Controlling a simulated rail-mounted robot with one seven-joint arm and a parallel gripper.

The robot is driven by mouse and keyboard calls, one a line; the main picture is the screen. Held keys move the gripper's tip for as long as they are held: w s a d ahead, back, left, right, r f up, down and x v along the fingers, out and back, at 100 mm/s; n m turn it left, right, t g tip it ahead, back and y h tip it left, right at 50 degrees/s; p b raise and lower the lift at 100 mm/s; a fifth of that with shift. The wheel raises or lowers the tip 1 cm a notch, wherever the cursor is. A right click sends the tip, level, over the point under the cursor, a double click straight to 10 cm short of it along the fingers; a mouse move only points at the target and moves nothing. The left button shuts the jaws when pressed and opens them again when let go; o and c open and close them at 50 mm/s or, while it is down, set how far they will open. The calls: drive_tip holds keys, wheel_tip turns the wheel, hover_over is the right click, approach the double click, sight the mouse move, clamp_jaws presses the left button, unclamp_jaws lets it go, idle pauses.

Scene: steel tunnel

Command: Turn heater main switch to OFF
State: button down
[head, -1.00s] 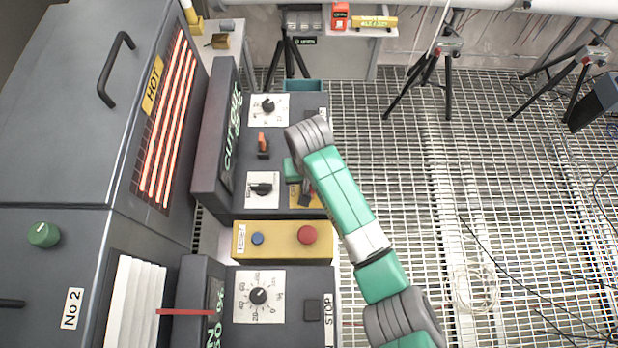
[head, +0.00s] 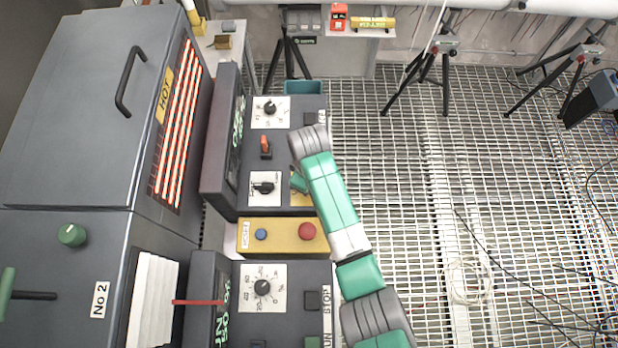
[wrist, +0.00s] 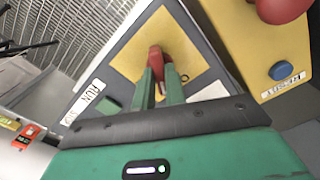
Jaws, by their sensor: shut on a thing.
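The main switch shows in the wrist view as a red handle (wrist: 155,56) on a yellow plate (wrist: 185,48), set in a dark panel. My gripper (wrist: 161,78) has its two green fingers shut on the handle, one on each side. The fingers hide part of the handle, and I cannot read its position marks. In the head view my gripper (head: 300,180) is at the right side of the far control panel (head: 285,147). My arm covers most of the yellow plate there, and the handle is hidden.
A yellow box with a red button (head: 307,231) and a blue button (head: 261,234) stands just nearer. A small orange-handled switch (head: 265,146) and black knobs are left of my gripper. The heater with glowing bars (head: 177,125) is at left. Open grating lies right.

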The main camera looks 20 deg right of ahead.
drive_tip(key=n+p, duration=0.1)
drive_tip(key=n, duration=0.4)
drive_tip(key=shift+n, duration=0.6)
drive_tip(key=c, duration=1.4)
unclamp_jaws()
drive_tip(key=shift+c, duration=0.2)
wheel_tip(320, 180, up, 8)
